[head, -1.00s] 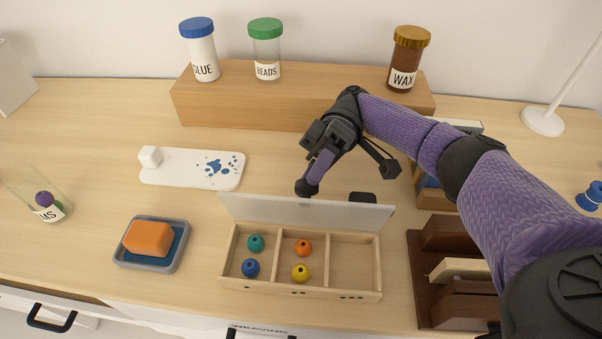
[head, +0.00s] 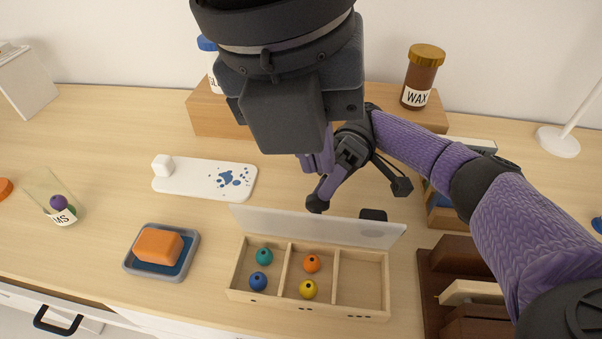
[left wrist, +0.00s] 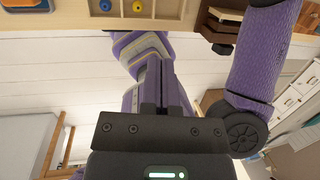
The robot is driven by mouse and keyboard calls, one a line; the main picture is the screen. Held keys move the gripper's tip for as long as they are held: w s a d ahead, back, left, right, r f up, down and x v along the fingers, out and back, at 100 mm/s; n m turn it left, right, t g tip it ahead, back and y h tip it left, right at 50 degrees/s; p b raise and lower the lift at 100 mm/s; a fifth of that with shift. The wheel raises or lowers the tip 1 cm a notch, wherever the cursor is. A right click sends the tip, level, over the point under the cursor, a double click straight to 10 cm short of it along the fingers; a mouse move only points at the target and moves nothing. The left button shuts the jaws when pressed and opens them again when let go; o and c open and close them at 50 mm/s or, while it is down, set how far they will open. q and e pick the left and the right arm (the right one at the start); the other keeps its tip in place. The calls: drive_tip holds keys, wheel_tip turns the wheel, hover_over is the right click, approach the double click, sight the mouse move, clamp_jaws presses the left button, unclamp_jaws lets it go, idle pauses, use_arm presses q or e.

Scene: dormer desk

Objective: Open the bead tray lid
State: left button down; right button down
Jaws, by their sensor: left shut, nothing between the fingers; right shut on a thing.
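The bead tray (head: 262,297) is a pale wooden box with three compartments. Teal and blue beads lie in the left one, orange and yellow in the middle; the right one is empty. Its translucent lid (head: 290,221) stands raised along the back edge, tilted slightly backward. My right gripper (head: 317,204) is shut at the lid's upper edge, its tip against it; the exact contact is hard to see. My left gripper (head: 318,165) is shut and empty, high above the desk; its closed purple fingers also show in the left wrist view (left wrist: 156,66).
A sponge dish (head: 136,265), a white board (head: 190,183) and a glass (head: 45,200) stand to the left. A brown rack (head: 436,300) stands close right of the tray. The wooden riser (head: 212,118) holds jars, including the wax jar (head: 421,78).

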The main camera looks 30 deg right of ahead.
use_arm(q)
drive_tip(key=t+y, duration=0.1)
hover_over(311, 215)
drive_tip(key=s+a, duration=0.2)
wheel_tip(311, 215, down, 10)
drive_tip(key=shift+w+d+f, duration=1)
drive_tip(key=shift+w+f, duration=0.05)
drive_tip(key=shift+f, duration=0.15)
drive_tip(key=shift+w+d+f, duration=0.15)
drive_tip(key=shift+w+d, duration=0.1)
drive_tip(key=shift+w, duration=0.1)
drive_tip(key=shift+d, duration=0.1)
